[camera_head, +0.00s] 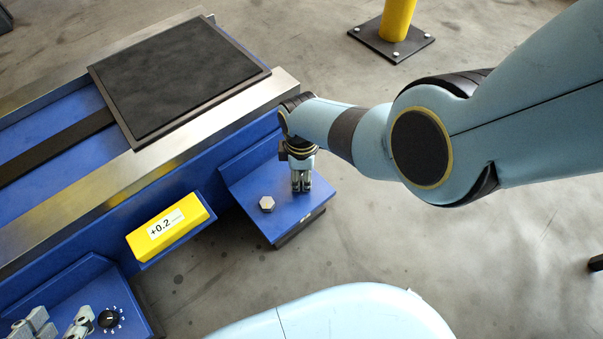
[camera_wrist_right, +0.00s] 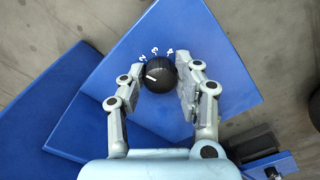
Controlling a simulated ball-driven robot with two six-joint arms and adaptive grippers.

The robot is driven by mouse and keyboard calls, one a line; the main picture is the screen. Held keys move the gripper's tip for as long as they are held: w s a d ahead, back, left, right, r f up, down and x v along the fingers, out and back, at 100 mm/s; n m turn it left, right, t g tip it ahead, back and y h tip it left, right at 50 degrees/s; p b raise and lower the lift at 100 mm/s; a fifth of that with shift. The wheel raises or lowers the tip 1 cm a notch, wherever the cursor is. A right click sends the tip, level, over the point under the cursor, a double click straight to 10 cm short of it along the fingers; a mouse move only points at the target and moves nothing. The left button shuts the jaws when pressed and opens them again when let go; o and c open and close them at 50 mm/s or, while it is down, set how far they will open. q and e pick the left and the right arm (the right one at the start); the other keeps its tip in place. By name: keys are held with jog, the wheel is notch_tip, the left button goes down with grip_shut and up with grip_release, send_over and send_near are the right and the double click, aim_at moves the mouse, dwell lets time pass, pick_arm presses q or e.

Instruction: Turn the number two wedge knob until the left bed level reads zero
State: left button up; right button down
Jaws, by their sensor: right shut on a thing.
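The yellow level box (camera_head: 167,229) on the blue bed side reads "+0.2" in the head view. My right gripper (camera_head: 302,187) reaches down onto the right blue bracket (camera_head: 282,232). In the right wrist view, my right gripper (camera_wrist_right: 161,85) is shut on a black round knob (camera_wrist_right: 158,74) with a white pointer line and small white marks around its far side. That knob is hidden in the head view. A second black knob (camera_head: 109,319) with white marks sits on the left blue bracket. My left gripper (camera_head: 63,320) is beside it, its fingers apart and empty. I cannot read a number on either knob.
A hex bolt (camera_head: 267,204) stands beside my right gripper on the bracket. A dark flat plate (camera_head: 180,75) lies across the machine bed with its steel rail (camera_head: 160,160). A yellow post (camera_head: 397,20) stands at the back.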

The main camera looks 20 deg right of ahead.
aim_at(301, 177)
dwell(0.3)
jog(key=c, duration=0.9)
grip_release()
jog(key=shift+c, duration=0.2)
jog(key=shift+r, duration=0.1)
jog(key=shift+r, duration=3.65)
